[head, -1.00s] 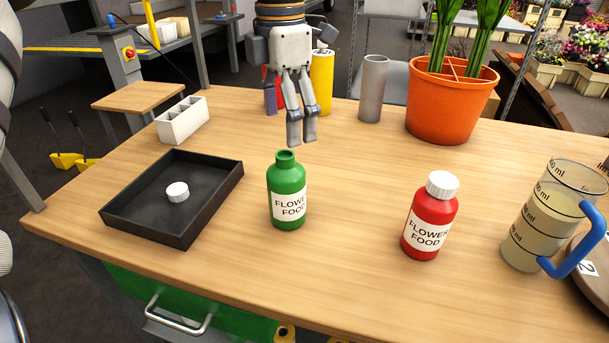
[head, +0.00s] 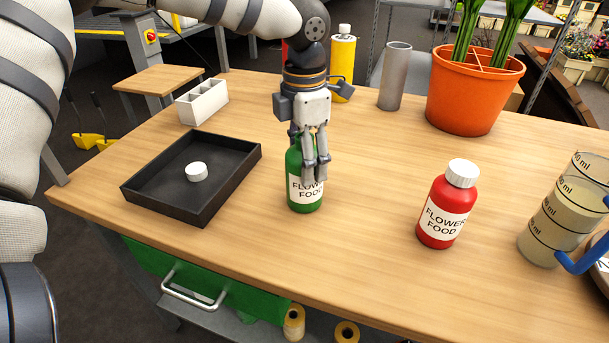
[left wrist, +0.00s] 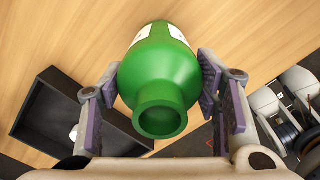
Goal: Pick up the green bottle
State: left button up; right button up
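The green bottle (head: 305,194) stands upright and uncapped on the wooden table, with a white "FLOWER FOOD" label. My left gripper (head: 314,172) is above it, pointing down, its fingers over the bottle's upper part and hiding some of the neck and label. In the left wrist view, the green bottle (left wrist: 160,75) sits between the two spread fingers of the left gripper (left wrist: 160,92), which are open and close to its sides. I cannot tell whether a pad touches it. My right gripper is not in view.
A black tray (head: 139,189) with a white cap (head: 196,171) is to the left. A red bottle (head: 447,208) and a measuring jug (head: 558,215) stand to the right. Behind are a white holder (head: 203,102), yellow bottle (head: 342,70), grey cylinder (head: 395,78) and orange pot (head: 470,93).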

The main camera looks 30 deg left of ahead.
pick_arm(q)
jog(key=c, duration=0.4)
